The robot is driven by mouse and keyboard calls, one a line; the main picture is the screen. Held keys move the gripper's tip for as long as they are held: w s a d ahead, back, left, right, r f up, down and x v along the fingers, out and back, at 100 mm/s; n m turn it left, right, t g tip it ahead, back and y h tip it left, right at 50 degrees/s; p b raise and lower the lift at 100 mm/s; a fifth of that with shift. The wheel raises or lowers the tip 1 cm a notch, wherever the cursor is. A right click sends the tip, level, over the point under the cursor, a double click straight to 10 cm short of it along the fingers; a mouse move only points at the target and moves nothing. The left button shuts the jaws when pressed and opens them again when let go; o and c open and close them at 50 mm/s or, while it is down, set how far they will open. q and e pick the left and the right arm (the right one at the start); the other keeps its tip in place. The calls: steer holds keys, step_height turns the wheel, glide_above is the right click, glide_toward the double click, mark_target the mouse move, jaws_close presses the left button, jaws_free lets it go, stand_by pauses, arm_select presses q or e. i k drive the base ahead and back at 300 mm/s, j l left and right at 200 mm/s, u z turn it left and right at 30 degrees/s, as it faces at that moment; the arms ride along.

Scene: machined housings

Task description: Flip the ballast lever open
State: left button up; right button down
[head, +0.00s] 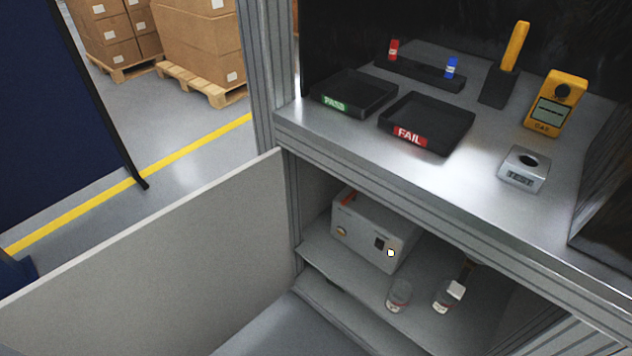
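No label marks the ballast lever. A grey box (372,232) stands on the shelf inside the open cabinet. A small orange-red bar (348,198) lies along its top left edge and looks like a lever; whether it is open or closed I cannot tell. The box front has a dark socket, a small round yellowish part and a pale lit square (390,253). On the worktop, a yellow handle (516,45) rises slightly tilted from a black base (498,88); I cannot tell if it is a lever. Neither gripper is in view.
The cabinet door (150,260) stands open at left. Two jars (398,297) (446,297) stand before the box. The worktop (350,133) above holds PASS (355,92) and FAIL (428,122) trays, a gas meter (556,103) and a small silver device (524,169).

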mark_target(353, 195)
steer(key=i+j+z, duration=0.1)
steer(key=j, duration=0.25)
steer(key=i+j, duration=0.2)
steer(key=j, duration=0.2)
steer(key=i+j+z, duration=0.15)
steer(key=j, duration=0.2)
